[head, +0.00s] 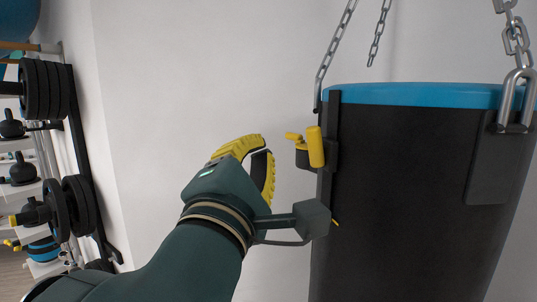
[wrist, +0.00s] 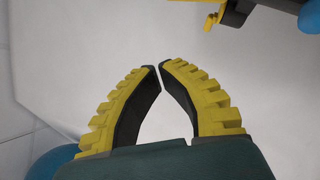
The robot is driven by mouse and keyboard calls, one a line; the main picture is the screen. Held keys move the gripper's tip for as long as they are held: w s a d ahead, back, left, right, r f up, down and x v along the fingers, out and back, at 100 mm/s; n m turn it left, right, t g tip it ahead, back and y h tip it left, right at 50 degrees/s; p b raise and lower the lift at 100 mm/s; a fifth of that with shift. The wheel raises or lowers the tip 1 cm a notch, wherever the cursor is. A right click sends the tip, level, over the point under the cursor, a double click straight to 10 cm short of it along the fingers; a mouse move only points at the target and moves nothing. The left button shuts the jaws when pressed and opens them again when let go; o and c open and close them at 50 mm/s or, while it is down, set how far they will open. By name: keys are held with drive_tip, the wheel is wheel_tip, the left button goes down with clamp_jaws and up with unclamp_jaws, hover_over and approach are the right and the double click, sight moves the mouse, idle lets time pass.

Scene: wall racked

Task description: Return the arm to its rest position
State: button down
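My arm reaches up from the bottom of the head view. My gripper (head: 263,149) is in front of the pale wall, left of the black punching bag, and touches nothing that I can see. In the wrist view the two yellow ridged fingertips (wrist: 159,66) meet almost completely, with only a thin gap and nothing between them. The gripper is shut and empty.
A black punching bag (head: 415,200) with a blue rim hangs on chains (head: 335,50) at right. A yellow-and-black fitting (head: 316,147) on its left edge is close to my gripper; it also shows in the wrist view (wrist: 212,20). A weight rack (head: 84,170) stands left. Wall space between is free.

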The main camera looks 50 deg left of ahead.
drive_tip(key=shift+s+d, duration=0.2)
drive_tip(key=shift+s, duration=0.1)
